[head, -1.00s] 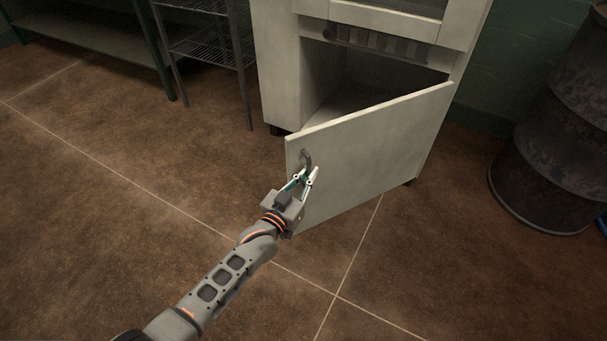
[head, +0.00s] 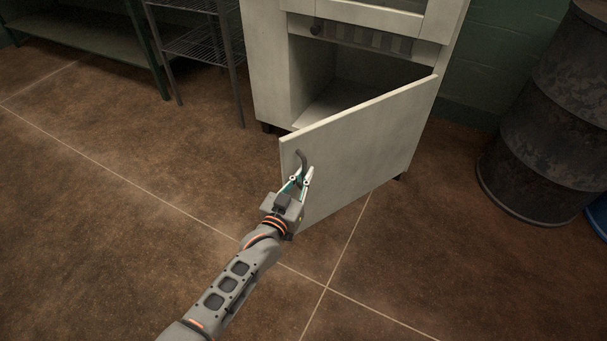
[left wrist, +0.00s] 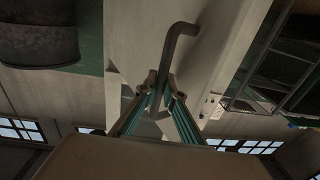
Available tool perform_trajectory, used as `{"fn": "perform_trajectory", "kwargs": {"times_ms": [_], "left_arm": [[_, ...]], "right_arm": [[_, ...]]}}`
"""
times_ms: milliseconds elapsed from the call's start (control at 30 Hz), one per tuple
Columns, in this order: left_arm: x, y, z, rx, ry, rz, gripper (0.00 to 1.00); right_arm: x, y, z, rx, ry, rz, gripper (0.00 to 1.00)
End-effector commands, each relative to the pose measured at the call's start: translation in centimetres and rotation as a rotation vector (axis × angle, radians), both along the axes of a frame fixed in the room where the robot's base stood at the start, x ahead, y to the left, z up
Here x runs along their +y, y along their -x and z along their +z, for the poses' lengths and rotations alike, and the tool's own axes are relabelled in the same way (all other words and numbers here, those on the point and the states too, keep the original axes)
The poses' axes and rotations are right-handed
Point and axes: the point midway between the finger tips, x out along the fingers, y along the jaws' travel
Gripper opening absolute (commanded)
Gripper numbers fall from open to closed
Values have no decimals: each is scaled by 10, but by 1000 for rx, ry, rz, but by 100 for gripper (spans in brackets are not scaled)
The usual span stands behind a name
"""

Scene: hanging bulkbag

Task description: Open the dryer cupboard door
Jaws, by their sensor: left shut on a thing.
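The dryer cupboard (head: 268,70) is a pale cabinet at the back middle of the head view. Its lower door (head: 360,150) stands well open, hinged on the right, and the dark inside (head: 345,80) shows behind it. A grey bent handle (head: 301,158) sits near the door's free left edge. My left gripper (head: 300,180) is shut on this handle. In the left wrist view the handle (left wrist: 176,48) runs down between the two fingers (left wrist: 160,92). My right gripper is in neither view.
A dark metal drum (head: 550,120) stands right of the cupboard, with a bit of a blue object (head: 598,213) beside it. A wire rack (head: 205,48) and a green-framed shelf (head: 85,50) stand at the left. The tiled floor in front is clear.

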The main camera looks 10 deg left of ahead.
Motion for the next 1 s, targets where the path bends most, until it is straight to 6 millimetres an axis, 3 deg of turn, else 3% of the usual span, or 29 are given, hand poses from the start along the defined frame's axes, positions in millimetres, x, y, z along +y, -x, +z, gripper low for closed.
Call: {"fn": "perform_trajectory", "kwargs": {"times_ms": [167, 200, 233, 633, 767, 1000], "left_arm": [[-1, 1, -2, 3, -1, -1, 0], [-1, 1, -2, 3, -1, -1, 14], [-1, 1, -2, 3, -1, -1, 16], [0, 0, 4, 0, 0, -1, 16], [0, 0, 16, -2, 0, -1, 16], [0, 1, 56, -2, 0, -1, 16]], "right_arm": [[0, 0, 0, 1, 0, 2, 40], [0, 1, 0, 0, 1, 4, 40], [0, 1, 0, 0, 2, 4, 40], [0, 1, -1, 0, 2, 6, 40], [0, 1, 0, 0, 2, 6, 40], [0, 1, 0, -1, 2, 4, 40]]}}
